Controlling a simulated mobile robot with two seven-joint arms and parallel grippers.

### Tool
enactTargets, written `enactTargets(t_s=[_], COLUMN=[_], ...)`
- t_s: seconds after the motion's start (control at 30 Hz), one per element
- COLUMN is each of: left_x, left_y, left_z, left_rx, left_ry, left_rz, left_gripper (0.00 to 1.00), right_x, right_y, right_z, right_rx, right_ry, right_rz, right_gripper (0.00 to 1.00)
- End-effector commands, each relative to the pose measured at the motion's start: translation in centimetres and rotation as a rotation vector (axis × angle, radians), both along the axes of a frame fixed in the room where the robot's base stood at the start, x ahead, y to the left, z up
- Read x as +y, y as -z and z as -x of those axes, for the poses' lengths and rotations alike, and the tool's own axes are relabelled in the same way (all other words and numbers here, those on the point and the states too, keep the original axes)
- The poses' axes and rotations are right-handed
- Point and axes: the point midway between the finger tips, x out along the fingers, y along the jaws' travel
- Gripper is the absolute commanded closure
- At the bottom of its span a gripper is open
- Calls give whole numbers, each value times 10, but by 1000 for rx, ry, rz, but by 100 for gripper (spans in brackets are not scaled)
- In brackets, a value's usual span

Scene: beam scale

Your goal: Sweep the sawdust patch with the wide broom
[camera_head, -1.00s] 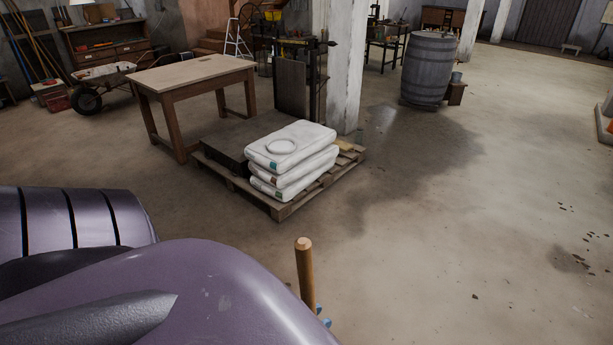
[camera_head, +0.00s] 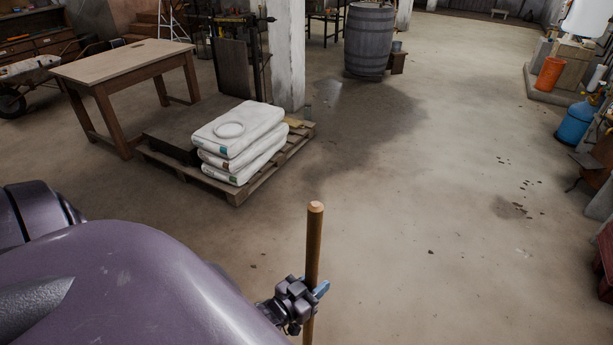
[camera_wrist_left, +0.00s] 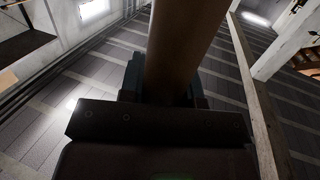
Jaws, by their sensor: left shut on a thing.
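The broom's wooden handle (camera_head: 313,240) stands nearly upright at the lower middle of the head view. Its top end shows; its lower part and the broom head are out of view. My left gripper (camera_head: 318,290) is shut around this handle below its top. In the left wrist view the brown handle (camera_wrist_left: 180,50) rises between the blue fingertips (camera_wrist_left: 163,85). No sawdust patch can be made out for sure; a small dark patch with specks (camera_head: 512,207) lies on the floor at the right. My right gripper is not in view.
A pallet (camera_head: 240,192) with stacked white bags (camera_head: 238,140) stands left of centre beside a wooden table (camera_head: 120,65). A barrel (camera_head: 369,40) stands behind. A blue container (camera_head: 573,122) and an orange bucket (camera_head: 549,73) are at the right. The middle floor is clear.

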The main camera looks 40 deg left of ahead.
Motion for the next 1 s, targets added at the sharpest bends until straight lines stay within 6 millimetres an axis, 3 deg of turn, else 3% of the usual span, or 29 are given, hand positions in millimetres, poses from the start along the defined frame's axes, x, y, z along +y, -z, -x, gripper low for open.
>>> enactTargets(t_s=[1.0], left_x=[-38], left_y=[0], left_z=[-81], left_rx=[-4], left_ry=[-1], left_rz=[2], left_gripper=[100], right_x=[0], right_y=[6], right_z=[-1], right_rx=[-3], right_ry=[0], right_rz=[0], right_gripper=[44])
